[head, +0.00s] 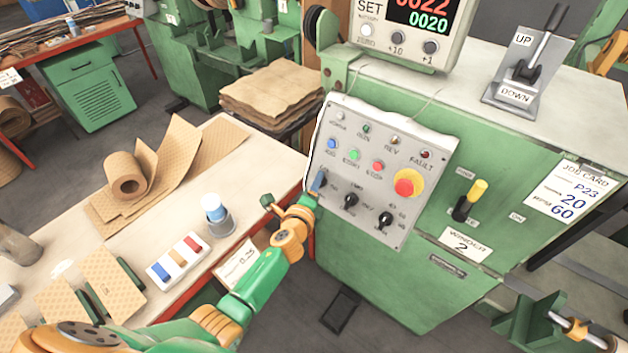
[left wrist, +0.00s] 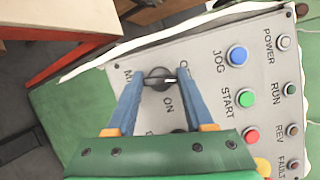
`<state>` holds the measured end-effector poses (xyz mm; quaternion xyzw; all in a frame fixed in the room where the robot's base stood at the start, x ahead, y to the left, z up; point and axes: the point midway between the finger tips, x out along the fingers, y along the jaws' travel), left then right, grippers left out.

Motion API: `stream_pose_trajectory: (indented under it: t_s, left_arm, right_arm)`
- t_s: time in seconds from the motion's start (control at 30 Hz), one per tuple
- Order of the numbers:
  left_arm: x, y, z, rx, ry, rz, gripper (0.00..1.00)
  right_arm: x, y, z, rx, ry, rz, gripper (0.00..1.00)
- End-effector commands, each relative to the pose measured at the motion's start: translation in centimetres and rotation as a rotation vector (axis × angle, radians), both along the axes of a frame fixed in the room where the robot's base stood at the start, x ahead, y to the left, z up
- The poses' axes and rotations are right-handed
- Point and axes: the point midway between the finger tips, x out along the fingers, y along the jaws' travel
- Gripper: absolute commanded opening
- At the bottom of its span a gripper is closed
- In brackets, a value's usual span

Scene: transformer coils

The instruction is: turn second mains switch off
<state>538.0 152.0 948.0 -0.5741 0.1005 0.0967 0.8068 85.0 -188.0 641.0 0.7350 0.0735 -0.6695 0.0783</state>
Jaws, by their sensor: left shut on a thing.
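The knob's white mark points right in that view. Its lettering is partly covered; "ON" shows below the knob. In the head view the fingers hide this knob. I do not see my right gripper.
Two more black rotary switches (head: 351,201) sit right of my gripper. Push buttons, lamps and a red emergency button (head: 408,183) are above. A yellow-handled lever (head: 477,190) is farther right. A workbench (head: 180,200) with a cup and coloured pieces stands left.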

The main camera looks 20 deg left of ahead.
Motion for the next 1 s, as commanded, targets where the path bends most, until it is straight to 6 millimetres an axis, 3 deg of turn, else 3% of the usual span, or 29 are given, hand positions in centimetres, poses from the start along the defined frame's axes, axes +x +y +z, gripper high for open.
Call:
stream_pose_trajectory:
  t_s: [0.4, 1.0]
  left_arm:
    - [0.0, 0.0, 0.1, -0.170, 0.062, 0.072, 0.00]
    - [0.0, 0.0, 0.0, -0.200, 0.073, 0.086, 0.00]
  right_arm:
    - [0.0, 0.0, 1.7, 0.000, 0.000, 0.000, 0.67]
    - [0.0, 0.0, 1.9, 0.000, 0.000, 0.000, 0.67]
